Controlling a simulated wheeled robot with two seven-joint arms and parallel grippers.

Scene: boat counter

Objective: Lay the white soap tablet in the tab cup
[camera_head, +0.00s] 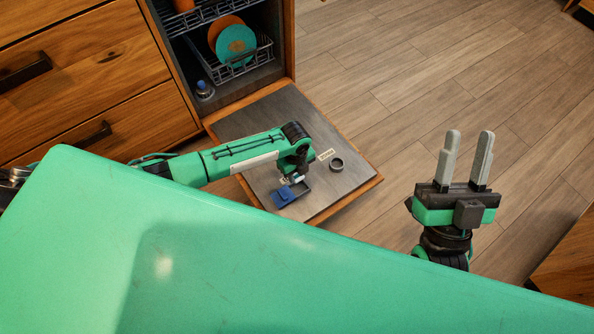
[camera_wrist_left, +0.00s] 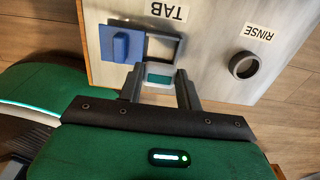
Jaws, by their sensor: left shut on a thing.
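The white soap tablet (camera_wrist_left: 159,69), with a teal band, is between the fingers of my left gripper (camera_wrist_left: 160,80) in the left wrist view. In the head view, my left gripper (camera_head: 299,174) is low over the dishwasher door, and a small white part of the tablet shows by the tab cup (camera_head: 304,187). The square dark-rimmed tab cup (camera_wrist_left: 178,50) lies just beyond the fingertips, its near edge partly hidden by the tablet. Its blue lid (camera_wrist_left: 121,43) stands open to the left. My right gripper (camera_head: 468,150) is open and empty, right of the door.
The open dishwasher door (camera_head: 250,125) lies flat, with a round rinse cup (camera_head: 336,164) right of the tab cup. Plates (camera_head: 236,45) stand in the rack behind.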

